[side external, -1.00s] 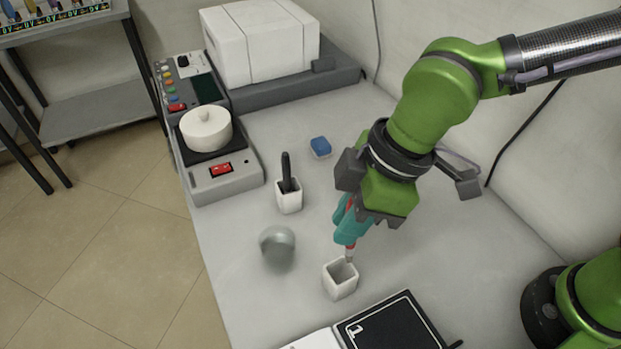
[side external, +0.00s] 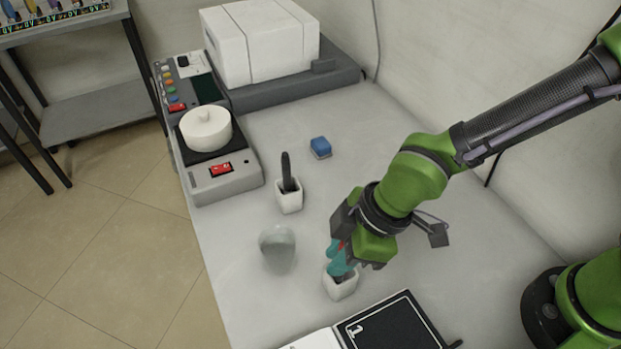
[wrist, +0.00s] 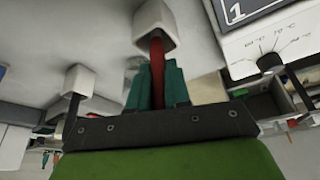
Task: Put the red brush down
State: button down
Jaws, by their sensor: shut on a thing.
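The red brush (wrist: 157,72) is held between the teal fingers of my gripper (side external: 341,258). In the wrist view my gripper (wrist: 157,85) is shut on it, and the brush's far end reaches into the mouth of a small white square cup (wrist: 154,20). In the side view the same cup (side external: 340,289) stands on the table directly under my fingers. Only a small bit of red shows there, near the fingers. How deep the brush sits in the cup is hidden.
A second white cup (side external: 289,201) holds a black-handled brush (side external: 287,170). A grey rounded object (side external: 278,249) sits left of my gripper. A blue block (side external: 320,147) lies farther back. A black panel marked 1 (side external: 392,328) is near the front edge. A device with a white pot (side external: 206,129) stands back left.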

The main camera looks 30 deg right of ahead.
jog(key=shift+f, duration=0.15)
jog(key=c, duration=1.1)
grip_release()
jog(key=shift+d+r, duration=0.1)
jog(key=shift+r, duration=0.45)
jog(key=v, duration=1.1)
jog(key=d+r+m+t, duration=0.1)
jog(key=d+m, duration=0.4)
jog(key=d, duration=0.3)
jog(key=d+r+m+t+h, duration=0.1)
jog(key=d+r+m+t, duration=0.1)
jog(key=d+m, duration=0.4)
jog(key=d+r+m+t+h, duration=0.1)
jog(key=d+r+m+t, duration=0.1)
jog(key=d+m, duration=0.4)
jog(key=shift+w+d+r, duration=0.1)
jog(key=shift+w+d, duration=0.05)
jog(key=shift+d, duration=1.15)
jog(key=shift+w+d, duration=0.15)
jog(key=shift+d, duration=1.15)
